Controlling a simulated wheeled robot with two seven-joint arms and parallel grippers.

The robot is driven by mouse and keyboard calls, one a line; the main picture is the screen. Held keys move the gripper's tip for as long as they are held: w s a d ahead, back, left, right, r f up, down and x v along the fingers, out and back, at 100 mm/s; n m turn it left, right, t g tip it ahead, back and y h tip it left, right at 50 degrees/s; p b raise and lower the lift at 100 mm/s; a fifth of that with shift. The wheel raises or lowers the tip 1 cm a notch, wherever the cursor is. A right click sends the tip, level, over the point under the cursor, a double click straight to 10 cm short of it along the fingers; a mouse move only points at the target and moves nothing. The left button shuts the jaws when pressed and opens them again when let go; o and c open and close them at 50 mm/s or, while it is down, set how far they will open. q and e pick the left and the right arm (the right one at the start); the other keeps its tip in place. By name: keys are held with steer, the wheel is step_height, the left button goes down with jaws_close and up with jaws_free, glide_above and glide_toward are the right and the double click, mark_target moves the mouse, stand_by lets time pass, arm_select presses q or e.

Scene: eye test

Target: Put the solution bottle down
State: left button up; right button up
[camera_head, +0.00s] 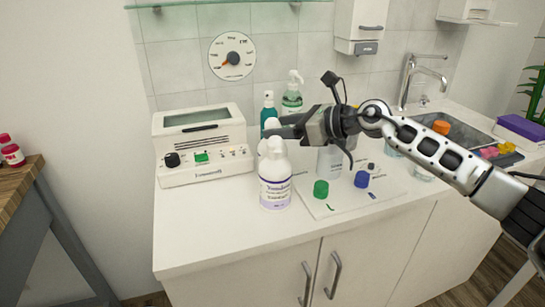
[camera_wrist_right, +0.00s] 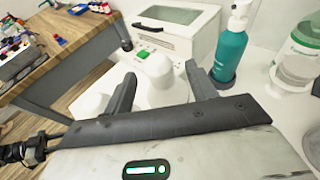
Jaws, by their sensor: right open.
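The solution bottle (camera_head: 275,188) is white with a purple-edged label and stands upright on the white counter (camera_head: 225,235), near its front edge. My right gripper (camera_head: 272,130) is at the top of the bottle, reaching in from the right. In the right wrist view the two dark fingers of the gripper (camera_wrist_right: 160,85) are spread apart, with the white bottle top (camera_wrist_right: 155,92) between them. There is a gap on at least one side; I cannot tell whether either finger touches it. My left gripper does not show in either view.
A white device (camera_head: 203,145) with a green button stands behind left of the bottle. Teal (camera_head: 268,108) and clear green (camera_head: 292,95) pump bottles stand behind. A tray (camera_head: 335,203) with green (camera_head: 321,189) and blue (camera_head: 361,179) caps lies to the right. Front-left counter is free.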

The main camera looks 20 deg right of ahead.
steer(key=shift+x, duration=1.5)
steer(key=c, duration=1.2)
steer(key=shift+r, duration=0.1)
jaws_close()
